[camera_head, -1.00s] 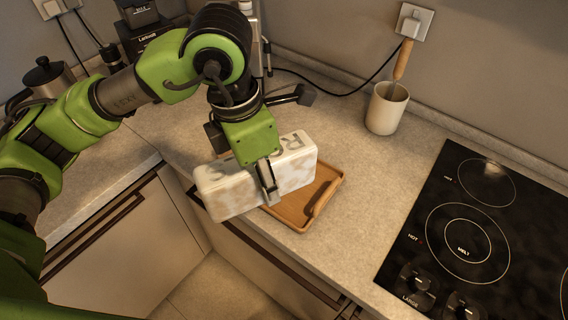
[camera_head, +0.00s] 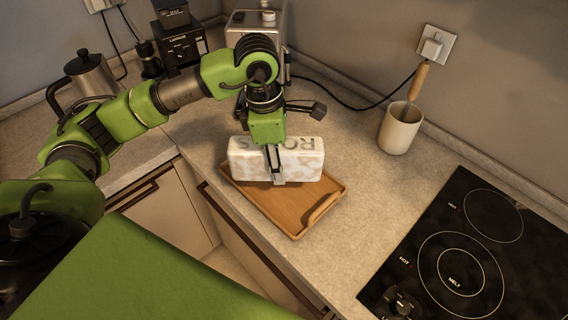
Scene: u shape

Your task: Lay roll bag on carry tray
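The roll bag (camera_head: 303,160) is a white, mottled rectangular pack with grey lettering. It lies level over the back part of the wooden carry tray (camera_head: 290,215); I cannot tell whether it touches the tray. My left gripper (camera_head: 277,178) comes down from above with a finger against the bag's near face. It appears shut on the bag; its far finger is hidden behind the bag. The tray sits on the counter with its front part bare and a raised handle at its right end. My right gripper is not in view.
A black cooktop (camera_head: 465,250) is at the right. A cream utensil crock (camera_head: 400,128) with a wooden-handled tool stands behind. A metal kettle (camera_head: 92,75) and a dark grinder (camera_head: 181,46) stand at the back left. Counter between tray and cooktop is clear.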

